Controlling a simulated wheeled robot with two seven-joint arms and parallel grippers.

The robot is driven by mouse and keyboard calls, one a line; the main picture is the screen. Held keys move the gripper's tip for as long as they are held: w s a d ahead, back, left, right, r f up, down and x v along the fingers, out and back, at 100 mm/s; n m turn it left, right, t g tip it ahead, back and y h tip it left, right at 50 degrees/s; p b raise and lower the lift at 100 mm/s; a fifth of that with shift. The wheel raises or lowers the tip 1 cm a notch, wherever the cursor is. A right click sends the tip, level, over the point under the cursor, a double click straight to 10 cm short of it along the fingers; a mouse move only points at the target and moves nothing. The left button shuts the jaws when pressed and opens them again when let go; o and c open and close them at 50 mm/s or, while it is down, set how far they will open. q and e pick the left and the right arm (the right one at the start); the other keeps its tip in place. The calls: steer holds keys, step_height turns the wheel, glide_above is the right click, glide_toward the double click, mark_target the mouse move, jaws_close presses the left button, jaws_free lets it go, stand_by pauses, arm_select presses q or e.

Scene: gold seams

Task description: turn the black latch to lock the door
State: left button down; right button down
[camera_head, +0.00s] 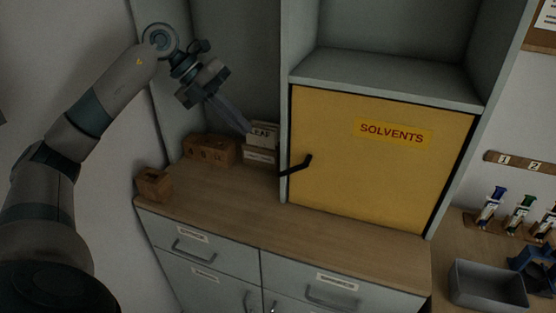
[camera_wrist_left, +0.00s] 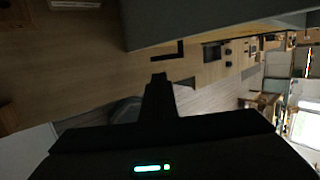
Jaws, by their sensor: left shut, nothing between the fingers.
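The black latch (camera_head: 298,167) sits at the left edge of the yellow door (camera_head: 375,175) labelled SOLVENTS. The door is closed in its grey cabinet frame. The latch slants, its left end reaching the frame's left post. My left gripper (camera_head: 246,129) is shut and empty, up and to the left of the latch and apart from it, in front of the open bay. In the left wrist view, the shut fingers (camera_wrist_left: 159,78) point toward a dark L-shaped piece that looks like the latch (camera_wrist_left: 168,58), with a gap between. My right gripper is not in view.
Wooden boxes (camera_head: 209,150) and a small box marked LEAF (camera_head: 262,134) stand at the back of the counter (camera_head: 225,190), left of the door. A wooden block (camera_head: 153,184) is at its left end. A grey bin (camera_head: 488,284) is at lower right. The counter before the door is clear.

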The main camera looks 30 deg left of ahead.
arm_select(q)
steer(key=shift+d, duration=0.1)
steer(key=p, duration=0.6)
glide_toward(287, 170)
steer(key=x, duration=0.5)
steer(key=shift+w+f, duration=0.1)
steer(key=shift+w, duration=0.05)
steer(key=shift+w+d+f, duration=0.2)
steer(key=shift+d+f, duration=0.1)
steer(key=shift+f, duration=0.25)
